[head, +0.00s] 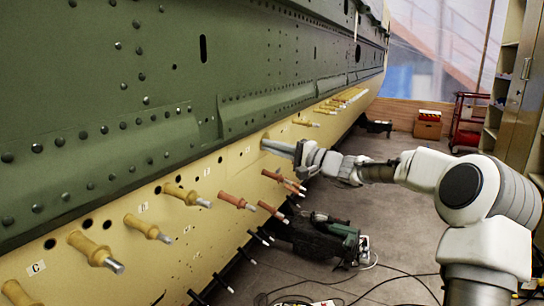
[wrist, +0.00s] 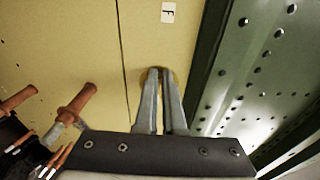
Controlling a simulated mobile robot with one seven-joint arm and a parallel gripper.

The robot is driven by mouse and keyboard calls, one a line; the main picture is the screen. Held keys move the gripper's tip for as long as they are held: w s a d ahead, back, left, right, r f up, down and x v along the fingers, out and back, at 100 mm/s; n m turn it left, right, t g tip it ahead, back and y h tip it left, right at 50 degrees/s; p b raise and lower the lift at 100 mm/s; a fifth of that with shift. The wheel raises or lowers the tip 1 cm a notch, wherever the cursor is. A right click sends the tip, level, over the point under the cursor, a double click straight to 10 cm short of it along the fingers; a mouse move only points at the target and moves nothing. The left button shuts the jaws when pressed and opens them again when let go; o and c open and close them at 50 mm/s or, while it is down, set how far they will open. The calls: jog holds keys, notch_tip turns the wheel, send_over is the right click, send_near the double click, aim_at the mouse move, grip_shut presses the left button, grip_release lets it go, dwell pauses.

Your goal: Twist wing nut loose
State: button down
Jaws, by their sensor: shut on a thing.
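My gripper (head: 267,146) reaches the lower cream strip of the fuselage in the head view, its arm coming in from the right. In the wrist view its two long grey fingers (wrist: 161,76) are closed together, tips against the cream panel (wrist: 85,40). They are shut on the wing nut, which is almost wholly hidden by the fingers. Only a small brownish edge shows around the tips. I cannot tell how far it is turned.
Yellow fasteners (head: 147,228) and orange-brown ones (head: 236,201) stick out of the cream strip; one orange-brown fastener (wrist: 76,103) is left of my fingers in the wrist view. Green riveted skin (head: 100,70) rises above. A green machine (head: 338,235) and cables lie on the floor.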

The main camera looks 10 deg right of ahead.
dwell(0.4)
jog(key=c, duration=1)
grip_release()
jog(key=p+v, duration=0.3)
jog(key=v, duration=1.4)
jog(key=shift+s+d, duration=0.1)
